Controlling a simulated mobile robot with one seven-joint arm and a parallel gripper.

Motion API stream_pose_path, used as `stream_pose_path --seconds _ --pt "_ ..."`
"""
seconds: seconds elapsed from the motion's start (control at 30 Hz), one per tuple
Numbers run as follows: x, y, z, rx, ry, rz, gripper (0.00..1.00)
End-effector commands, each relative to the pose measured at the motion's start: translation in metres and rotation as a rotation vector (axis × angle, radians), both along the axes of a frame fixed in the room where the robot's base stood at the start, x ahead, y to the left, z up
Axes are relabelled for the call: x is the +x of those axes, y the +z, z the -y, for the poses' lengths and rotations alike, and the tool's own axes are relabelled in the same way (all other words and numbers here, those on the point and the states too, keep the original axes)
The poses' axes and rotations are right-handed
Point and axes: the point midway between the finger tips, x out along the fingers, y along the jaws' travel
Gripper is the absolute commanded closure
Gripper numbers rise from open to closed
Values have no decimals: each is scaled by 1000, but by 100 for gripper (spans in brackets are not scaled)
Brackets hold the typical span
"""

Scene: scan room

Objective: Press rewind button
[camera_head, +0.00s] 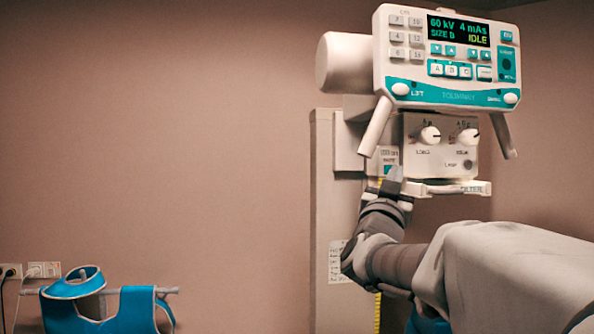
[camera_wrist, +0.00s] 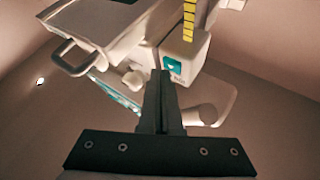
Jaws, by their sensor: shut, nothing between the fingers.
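My gripper (camera_wrist: 163,74) is shut and empty, its dark fingers together and pointing up the wrist view. In the head view my gripper (camera_head: 394,174) is raised below the X-ray unit's control panel (camera_head: 425,86). A small pale box with a teal patch (camera_wrist: 175,67) is just right of the fingertips in the wrist view; in the head view this box (camera_head: 388,157) is just above them. I cannot tell whether they touch. No rewind label is legible; the panel carries several grey and teal buttons, and its display reads IDLE.
A collimator block with two white knobs (camera_head: 447,145) hangs below the panel, with a tray labelled FILTER (camera_head: 460,188) under it. A yellow scale (camera_wrist: 189,20) runs beside the box. Two slanted handles flank the block. A blue apron (camera_head: 130,308) hangs at lower left.

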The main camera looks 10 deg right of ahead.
Motion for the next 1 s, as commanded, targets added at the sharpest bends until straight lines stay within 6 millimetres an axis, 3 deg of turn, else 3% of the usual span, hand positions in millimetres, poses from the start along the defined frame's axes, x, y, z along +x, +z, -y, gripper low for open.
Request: stream_pose_path --seconds 1.0 --pt "7 0 0 0 0 0 100"
